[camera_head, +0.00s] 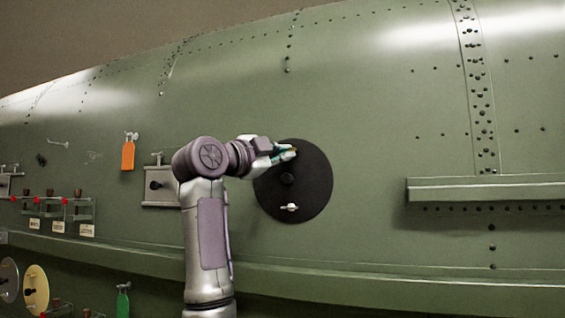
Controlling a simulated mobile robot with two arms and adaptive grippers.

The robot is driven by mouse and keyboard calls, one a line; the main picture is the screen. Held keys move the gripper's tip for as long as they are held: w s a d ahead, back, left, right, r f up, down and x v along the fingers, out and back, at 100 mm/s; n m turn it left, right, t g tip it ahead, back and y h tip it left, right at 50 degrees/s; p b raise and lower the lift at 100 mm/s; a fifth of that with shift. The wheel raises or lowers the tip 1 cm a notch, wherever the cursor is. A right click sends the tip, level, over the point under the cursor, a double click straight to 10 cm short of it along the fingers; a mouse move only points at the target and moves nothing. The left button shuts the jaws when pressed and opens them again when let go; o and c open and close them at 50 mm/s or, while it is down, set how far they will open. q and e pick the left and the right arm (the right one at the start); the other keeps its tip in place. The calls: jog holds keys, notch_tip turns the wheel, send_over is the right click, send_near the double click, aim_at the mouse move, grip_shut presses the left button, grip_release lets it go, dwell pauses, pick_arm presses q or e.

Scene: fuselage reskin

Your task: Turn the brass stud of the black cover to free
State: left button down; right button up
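The round black cover (318,186) lies flat against the green fuselage skin near the middle of the view. It has a dark knob (287,179) near its centre and a pale, wing-shaped stud (290,208) near its lower edge. My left gripper (287,153) reaches in from the left and is at the upper part of the cover. A small brass-coloured spot shows at its fingertips, and the fingers mostly hide it. Whether the fingers are closed on it is too small to tell. My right gripper is not in view.
An orange tag (128,155) hangs on the skin at left, with a grey square plate (158,200) behind my arm. A rack of small parts (80,209) is at lower left, above a yellow disc (37,290) and a green tag (123,304). A ledge (485,190) juts out at right.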

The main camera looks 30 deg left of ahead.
pick_arm(q)
jog(key=shift+w+d+f+n+t+y+b, duration=0.1)
jog(key=shift+n+t+y+b, duration=0.4)
jog(key=shift+n+y, duration=1.55)
jog(key=shift+s+d+f+n+t+y+b, duration=0.15)
jog(key=shift+n+y+b, duration=0.45)
jog(key=shift+n, duration=2.95)
jog(key=shift+w+d+r+n+t+y+b, duration=0.25)
jog(key=shift+n+y+b, duration=0.7)
jog(key=shift+n, duration=1.85)
jog(key=shift+s+a+f+y, duration=0.1)
jog(key=shift+a+f+y, duration=0.1)
jog(key=shift+y, duration=0.1)
jog(key=c, duration=1.3)
grip_release()
jog(key=shift+d, duration=0.1)
jog(key=shift+c, duration=0.2)
jog(key=v, duration=1.2)
